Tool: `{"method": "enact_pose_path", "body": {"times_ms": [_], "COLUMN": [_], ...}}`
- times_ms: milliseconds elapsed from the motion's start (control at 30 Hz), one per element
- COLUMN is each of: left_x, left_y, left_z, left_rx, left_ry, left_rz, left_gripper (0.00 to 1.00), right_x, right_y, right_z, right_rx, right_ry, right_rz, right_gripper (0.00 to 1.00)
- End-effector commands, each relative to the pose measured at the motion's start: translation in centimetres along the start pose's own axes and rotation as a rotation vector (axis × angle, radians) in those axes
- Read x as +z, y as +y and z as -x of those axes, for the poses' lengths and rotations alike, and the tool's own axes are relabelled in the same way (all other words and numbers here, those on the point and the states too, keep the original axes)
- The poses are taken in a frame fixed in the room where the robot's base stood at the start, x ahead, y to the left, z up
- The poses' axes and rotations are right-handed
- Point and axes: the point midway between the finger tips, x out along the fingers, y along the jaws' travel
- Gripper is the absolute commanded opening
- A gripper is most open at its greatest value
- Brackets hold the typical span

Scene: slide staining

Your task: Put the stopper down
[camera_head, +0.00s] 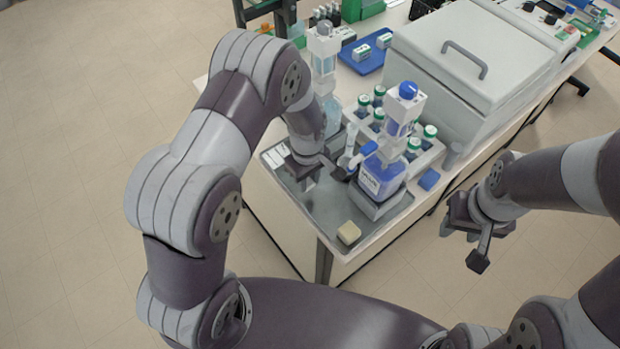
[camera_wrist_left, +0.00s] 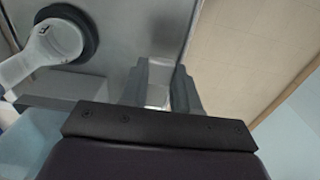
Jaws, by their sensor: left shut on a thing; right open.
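My left gripper (camera_head: 322,166) is low over the grey metal tray (camera_head: 325,205) at the near corner of the bench. In the left wrist view its two fingers (camera_wrist_left: 160,88) are close together around a small pale piece, the stopper (camera_wrist_left: 157,97). Most of the stopper is hidden by the fingers, and I cannot make it out in the head view. I cannot tell whether it touches the tray. My right gripper (camera_head: 478,236) is open and empty, off the bench's right side.
A clear cylinder (camera_head: 350,137) stands right beside the left gripper. A blue-labelled dispenser bottle (camera_head: 381,178) is right of it. Behind are green-capped bottles (camera_head: 430,131) and a large grey lidded box (camera_head: 475,50). A cream block (camera_head: 349,232) lies at the tray's near edge.

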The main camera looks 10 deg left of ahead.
Motion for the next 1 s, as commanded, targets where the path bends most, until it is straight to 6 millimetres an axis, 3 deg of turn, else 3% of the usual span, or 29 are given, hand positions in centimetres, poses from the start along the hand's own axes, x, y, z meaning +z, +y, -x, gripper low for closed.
{"method": "enact_pose_path", "body": {"times_ms": [67, 300, 633, 667, 733, 1000], "left_x": [0.0, 0.0, 0.0, 0.0, 0.0, 0.0], "left_y": [0.7, 0.8, 0.8, 0.8, 0.8, 0.8], "left_z": [0.0, -3.4, -4.0, -4.0, -3.9, -3.8], "left_rx": [-0.001, -0.002, 0.0, 0.0, 0.0, 0.0], "left_ry": [-0.001, -0.001, 0.0, 0.0, 0.0, 0.0], "left_rz": [0.0, 0.001, 0.001, 0.001, 0.001, 0.001], "left_gripper": [0.02, 0.02, 0.02, 0.34, 0.56, 0.56], "right_x": [0.0, -0.2, -0.1, -0.1, -0.1, -0.2], "right_y": [0.0, 0.0, 0.0, 0.0, 0.0, 0.0], "right_z": [0.4, 1.7, 1.2, 1.2, 1.3, 1.4], "right_rx": [0.0, 0.0, 0.0, 0.0, 0.0, 0.0], "right_ry": [0.0, 0.0, 0.0, -0.001, 0.0, 0.0], "right_rz": [0.0, 0.0, 0.0, 0.0, 0.0, 0.0], "right_gripper": [0.43, 0.43, 0.43, 0.43, 0.43, 0.43]}}
